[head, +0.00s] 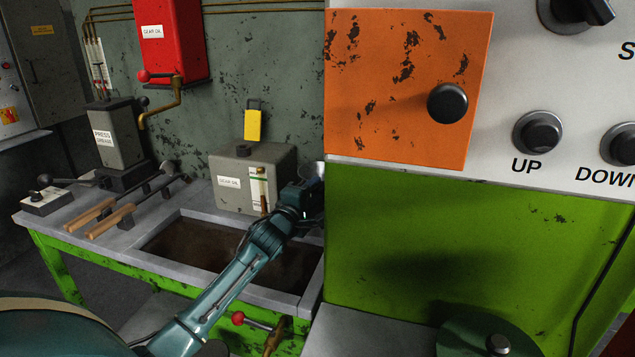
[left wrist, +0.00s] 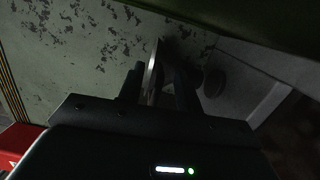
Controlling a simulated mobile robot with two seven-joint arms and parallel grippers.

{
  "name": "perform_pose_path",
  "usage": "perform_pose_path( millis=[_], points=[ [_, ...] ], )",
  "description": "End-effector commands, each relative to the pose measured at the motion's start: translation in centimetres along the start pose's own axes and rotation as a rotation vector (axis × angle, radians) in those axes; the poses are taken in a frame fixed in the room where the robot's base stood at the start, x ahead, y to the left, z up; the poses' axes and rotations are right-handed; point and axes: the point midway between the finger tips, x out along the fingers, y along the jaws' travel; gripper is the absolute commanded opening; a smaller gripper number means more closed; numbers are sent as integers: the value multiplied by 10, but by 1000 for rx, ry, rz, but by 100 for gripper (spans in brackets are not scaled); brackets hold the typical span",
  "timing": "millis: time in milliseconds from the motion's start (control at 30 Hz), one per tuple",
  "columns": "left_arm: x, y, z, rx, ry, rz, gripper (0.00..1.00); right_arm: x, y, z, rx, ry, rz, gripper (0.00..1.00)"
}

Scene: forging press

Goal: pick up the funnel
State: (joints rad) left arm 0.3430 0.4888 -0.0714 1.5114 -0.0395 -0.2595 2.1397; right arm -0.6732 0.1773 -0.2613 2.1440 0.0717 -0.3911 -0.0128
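My left arm reaches from the bottom of the head view to the right of the grey gear oil box. My left gripper (head: 318,178) is mostly hidden by the press panel's edge. A small pale metallic shape, likely part of the funnel (head: 320,169), shows beside it. In the left wrist view, the two dark fingers of my left gripper (left wrist: 160,88) stand apart. A thin grey metal edge, likely the funnel (left wrist: 152,72), shows between them; I cannot make out both fingers touching it. The rest of the funnel's shape is unclear. My right gripper is not in view.
The gear oil box (head: 235,180) stands behind the bench's dark sunken tray (head: 168,219). Wooden-handled tools (head: 110,221) lie on the left. The white and orange press panel (head: 405,140) and green casing (head: 450,240) block the right side. A red-knobbed lever (head: 238,318) sticks out below.

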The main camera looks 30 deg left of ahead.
Motion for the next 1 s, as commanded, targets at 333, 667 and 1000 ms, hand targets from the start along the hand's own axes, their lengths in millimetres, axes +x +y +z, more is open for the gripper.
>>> perform_pose_path(
  millis=[333, 667, 1000],
  points=[
    [10, 0, 0, 1, 0, 0, 35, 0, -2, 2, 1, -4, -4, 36],
    [10, 0, 0, 1, 0, 0, 9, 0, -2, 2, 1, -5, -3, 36],
    [10, 1, 0, 1, -1, 1, 0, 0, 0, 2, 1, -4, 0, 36]
  ],
)
